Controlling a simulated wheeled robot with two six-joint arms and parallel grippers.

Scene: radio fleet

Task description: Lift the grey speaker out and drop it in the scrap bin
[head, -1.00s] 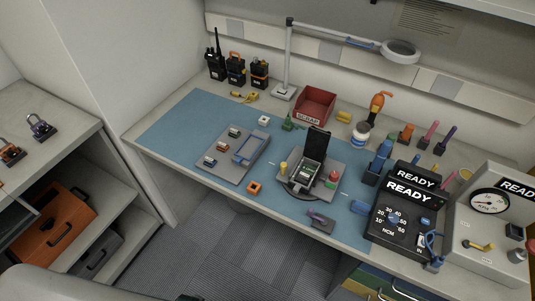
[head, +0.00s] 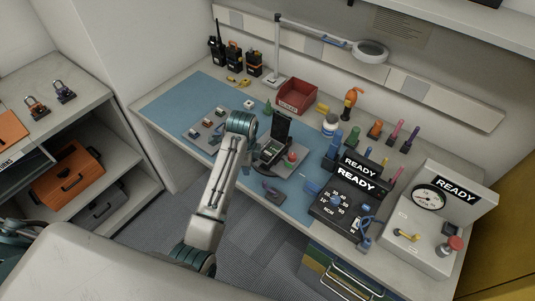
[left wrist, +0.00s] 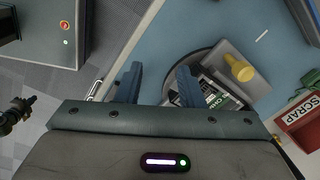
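My left gripper (left wrist: 159,85) is open in the left wrist view, its two blue-grey fingers apart with nothing between them. In the head view it is hidden behind my arm. Beyond the right finger is the open radio on the round turntable (left wrist: 172,75), with a white and green label (left wrist: 216,92) inside. In the head view the radio's black lid (head: 281,126) stands upright. I cannot make out the grey speaker; the finger and gripper body cover part of the radio. The red scrap bin (head: 297,97) stands behind the radio, and shows at the wrist view's right edge (left wrist: 302,124).
READY boxes (head: 345,210) and a gauge unit (head: 420,220) occupy the bench's right. A magnifier lamp (head: 370,51) overhangs the back. The blue mat's left end (head: 185,98) is clear.

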